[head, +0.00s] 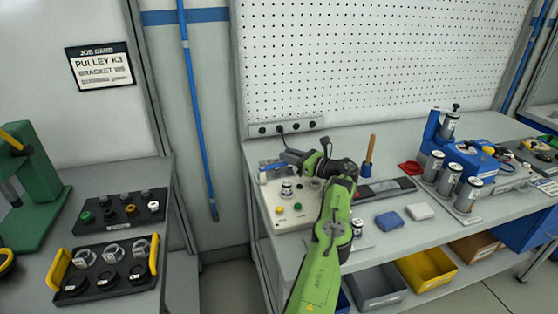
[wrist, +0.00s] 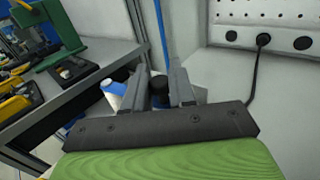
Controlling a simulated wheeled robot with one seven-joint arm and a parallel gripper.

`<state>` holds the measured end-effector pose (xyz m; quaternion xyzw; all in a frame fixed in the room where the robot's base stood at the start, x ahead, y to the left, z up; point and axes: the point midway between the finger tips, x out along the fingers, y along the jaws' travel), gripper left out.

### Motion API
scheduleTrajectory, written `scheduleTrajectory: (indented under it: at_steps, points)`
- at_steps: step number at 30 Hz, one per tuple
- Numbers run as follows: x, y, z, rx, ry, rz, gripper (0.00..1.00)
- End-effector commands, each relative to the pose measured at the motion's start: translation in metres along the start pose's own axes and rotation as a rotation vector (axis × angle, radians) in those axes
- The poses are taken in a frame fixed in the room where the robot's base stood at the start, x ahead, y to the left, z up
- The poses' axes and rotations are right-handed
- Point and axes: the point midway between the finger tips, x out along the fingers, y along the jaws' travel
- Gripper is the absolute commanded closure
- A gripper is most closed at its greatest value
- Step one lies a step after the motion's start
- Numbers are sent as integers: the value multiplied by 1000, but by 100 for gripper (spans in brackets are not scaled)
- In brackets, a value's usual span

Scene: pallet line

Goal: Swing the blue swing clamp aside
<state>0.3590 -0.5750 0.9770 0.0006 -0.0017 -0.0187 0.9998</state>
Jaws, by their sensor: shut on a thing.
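The blue swing clamp (wrist: 158,102) shows as a small blue part under a dark knob (wrist: 158,84) between my fingers in the wrist view. My gripper (wrist: 158,90) is shut on this knob, one grey finger on each side. In the head view my gripper (head: 268,165) reaches in from the right, low over the back left of a beige fixture box (head: 292,218). Most of the clamp is hidden behind my fingers and the gripper body. A white and blue cylinder (wrist: 115,92) stands just left of the fingers.
The fixture box carries a round metal part (head: 286,188) and coloured buttons. A pegboard wall (head: 370,60) stands behind. A gap separates the left bench (head: 170,215).

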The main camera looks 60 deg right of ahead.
Motion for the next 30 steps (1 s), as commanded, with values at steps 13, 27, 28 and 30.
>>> scheduleTrajectory:
  at_steps: [13, 27, 28, 30]
  points:
    - [-4, -2, 4, -8, 0, -5, 100]
    - [-5, -2, 2, -2, 2, -2, 54]
    - [-5, -2, 2, -2, 2, -2, 54]
    - [-7, -2, 5, -1, 2, -1, 54]
